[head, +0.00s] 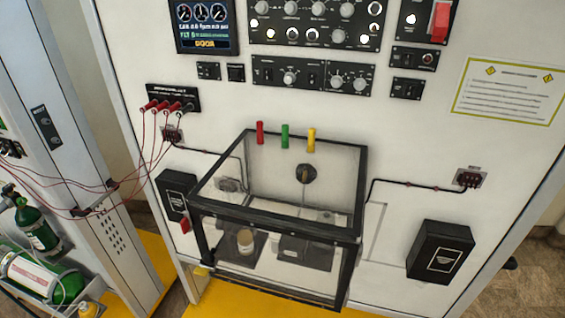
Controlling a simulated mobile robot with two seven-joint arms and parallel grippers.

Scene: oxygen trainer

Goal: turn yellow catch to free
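A clear box with a black frame (365,185) stands out from the white panel. Three upright coloured handles are at its rear top edge: a red one (260,132), a green one (285,136) and a yellow one (311,139). A small yellow piece (201,271) also shows at the box's lower left corner. I cannot tell which yellow part is the catch, nor its setting. Inside the box are a pale cylinder (245,241) on a dark plate and a round black knob (306,174) on the rear wall. Neither of my grippers is in view.
A red lever (184,224) sits just left of the box. Black boxes are on the panel at left (177,195) and right (441,250). Red cables (155,150) hang at upper left. Space before the box looks clear.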

